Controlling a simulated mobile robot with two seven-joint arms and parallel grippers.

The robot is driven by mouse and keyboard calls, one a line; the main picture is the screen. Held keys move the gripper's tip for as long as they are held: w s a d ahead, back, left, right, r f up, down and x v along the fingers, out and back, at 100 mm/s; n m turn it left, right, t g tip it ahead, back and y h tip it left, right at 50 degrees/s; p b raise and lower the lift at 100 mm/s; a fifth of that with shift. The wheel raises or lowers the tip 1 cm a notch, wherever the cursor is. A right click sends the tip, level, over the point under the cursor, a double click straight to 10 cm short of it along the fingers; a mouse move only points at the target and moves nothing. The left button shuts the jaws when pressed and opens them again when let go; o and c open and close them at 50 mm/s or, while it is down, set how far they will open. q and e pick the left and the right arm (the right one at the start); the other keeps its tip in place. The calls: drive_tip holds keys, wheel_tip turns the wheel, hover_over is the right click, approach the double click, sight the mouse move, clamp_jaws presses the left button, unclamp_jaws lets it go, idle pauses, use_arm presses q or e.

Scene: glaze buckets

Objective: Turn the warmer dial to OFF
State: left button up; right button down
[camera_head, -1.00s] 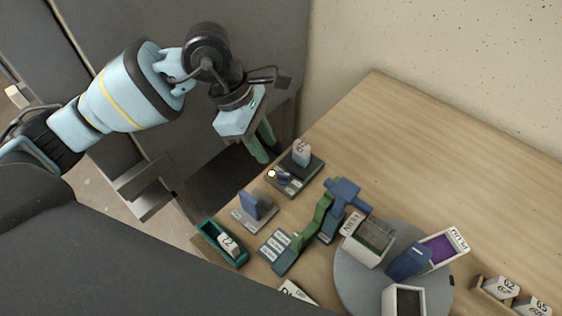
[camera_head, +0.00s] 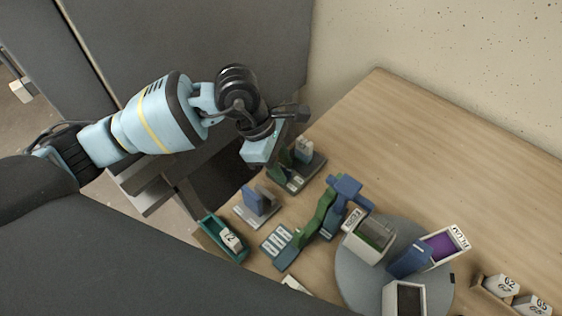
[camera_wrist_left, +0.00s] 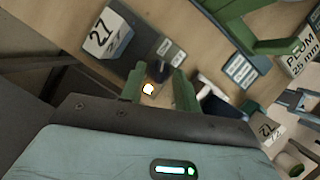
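The warmer (camera_head: 313,170) is a dark flat base at the table's left edge with a numbered block (camera_head: 304,151) on it. In the left wrist view the warmer (camera_wrist_left: 146,55) shows a dark dial (camera_wrist_left: 160,75), small label plates (camera_wrist_left: 173,52) beside it and a lit lamp (camera_wrist_left: 148,89). My left gripper (camera_head: 280,172) is over the near left part of the warmer and hides the dial and lamp in the head view. Its green fingers (camera_wrist_left: 159,70) are apart, with the dial between or just beyond their tips; contact cannot be told. The dial's setting is unreadable. My right gripper is not in view.
A grey stand (camera_head: 259,214) with an upright blue piece and a teal tray (camera_head: 211,233) stand nearby. A green and blue scoop-like fixture (camera_head: 318,216) lies right of the warmer. A grey turntable (camera_head: 345,279) carries buckets. The table's far side is clear.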

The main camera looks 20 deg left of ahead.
use_arm(q)
clamp_jaws()
